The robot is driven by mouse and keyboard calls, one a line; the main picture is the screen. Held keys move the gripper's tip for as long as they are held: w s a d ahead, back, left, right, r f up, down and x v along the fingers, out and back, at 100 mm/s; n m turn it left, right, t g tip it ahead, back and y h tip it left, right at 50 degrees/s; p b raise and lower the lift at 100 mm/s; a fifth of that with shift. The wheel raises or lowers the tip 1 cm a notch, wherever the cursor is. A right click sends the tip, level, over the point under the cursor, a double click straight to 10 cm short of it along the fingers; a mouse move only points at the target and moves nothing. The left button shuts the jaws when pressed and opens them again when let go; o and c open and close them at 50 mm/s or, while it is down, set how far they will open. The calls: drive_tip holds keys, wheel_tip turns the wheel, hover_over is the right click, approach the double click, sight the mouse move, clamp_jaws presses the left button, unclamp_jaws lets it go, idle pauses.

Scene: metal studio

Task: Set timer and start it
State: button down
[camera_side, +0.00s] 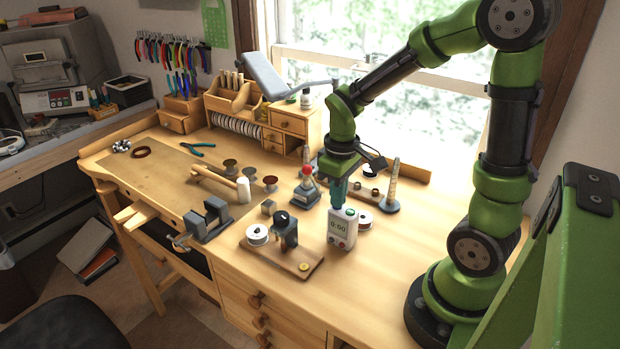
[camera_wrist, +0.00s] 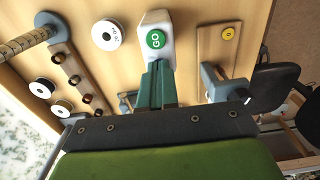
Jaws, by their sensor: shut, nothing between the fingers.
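The timer (camera_side: 341,228) is a white upright box standing on the workbench, with a display that reads 0:00 and small coloured buttons below it. In the wrist view the top of the timer (camera_wrist: 154,20) carries a round green button marked GO (camera_wrist: 156,39). My gripper (camera_side: 338,206) points down at the top of the timer; its teal fingers are shut and empty. In the wrist view my gripper's fingertips (camera_wrist: 158,66) are right beside the GO button. I cannot tell whether they touch the timer.
A tapered mandrel (camera_side: 392,188) stands behind on the right. The bench front right of the timer is clear.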

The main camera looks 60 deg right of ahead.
drive_tip(key=shift+s+f, duration=0.1)
drive_tip(key=shift+f, duration=0.85)
wheel_tip(320, 180, up, 10)
drive_tip(key=shift+w+f, duration=0.25)
drive_tip(key=shift+w, duration=0.15)
wheel_tip(320, 180, up, 6)
drive_tip(key=shift+s+r, duration=0.15)
drive_tip(key=shift+r, duration=0.1)
idle(0.3)
